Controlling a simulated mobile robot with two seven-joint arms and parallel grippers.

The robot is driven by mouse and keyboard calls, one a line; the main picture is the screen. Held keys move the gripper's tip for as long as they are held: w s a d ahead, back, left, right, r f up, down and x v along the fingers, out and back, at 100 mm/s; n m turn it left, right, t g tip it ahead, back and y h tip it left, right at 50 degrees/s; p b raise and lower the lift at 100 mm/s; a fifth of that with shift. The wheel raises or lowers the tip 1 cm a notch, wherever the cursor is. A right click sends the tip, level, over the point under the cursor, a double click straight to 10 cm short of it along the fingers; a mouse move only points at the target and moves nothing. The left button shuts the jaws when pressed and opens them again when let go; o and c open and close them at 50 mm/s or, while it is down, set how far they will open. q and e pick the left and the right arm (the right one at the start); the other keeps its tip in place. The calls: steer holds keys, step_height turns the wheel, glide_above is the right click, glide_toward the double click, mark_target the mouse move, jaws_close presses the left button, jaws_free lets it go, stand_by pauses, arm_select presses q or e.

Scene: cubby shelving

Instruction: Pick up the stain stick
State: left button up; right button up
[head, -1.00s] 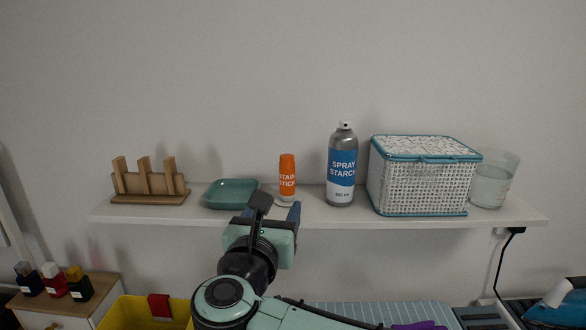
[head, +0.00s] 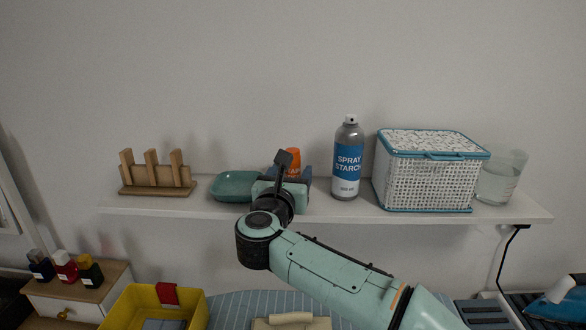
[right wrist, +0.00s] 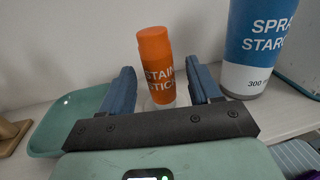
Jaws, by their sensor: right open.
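The stain stick (head: 293,166) is an orange tube with white lettering and a pale base, upright on the white shelf (head: 420,213). In the head view my right gripper hides its lower part. In the right wrist view the stain stick (right wrist: 156,66) stands between the two blue fingers, a little ahead of the palm. My right gripper (right wrist: 163,85) is open around it, with a visible gap on each side; I cannot tell whether either finger touches it. In the head view the right gripper (head: 290,175) is at shelf height. My left gripper is not in view.
A teal dish (head: 236,187) is close to the left of the gripper. A spray starch can (head: 347,160) stands to the right, then a white basket (head: 428,180) and a glass of water (head: 498,178). A wooden rack (head: 157,175) is at the left end.

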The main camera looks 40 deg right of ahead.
steer(key=x, duration=0.2)
steer(key=shift+w+d, duration=0.25)
steer(key=shift+w, duration=0.1)
steer(key=c, duration=1)
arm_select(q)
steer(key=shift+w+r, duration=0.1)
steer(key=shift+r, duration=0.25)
arm_select(e)
step_height(320, 180, up, 12)
steer(key=p, duration=0.4)
arm_select(q)
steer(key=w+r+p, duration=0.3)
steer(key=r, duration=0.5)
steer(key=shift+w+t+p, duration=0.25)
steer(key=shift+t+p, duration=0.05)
steer(key=shift+p, duration=0.05)
arm_select(e)
step_height(320, 180, up, 8)
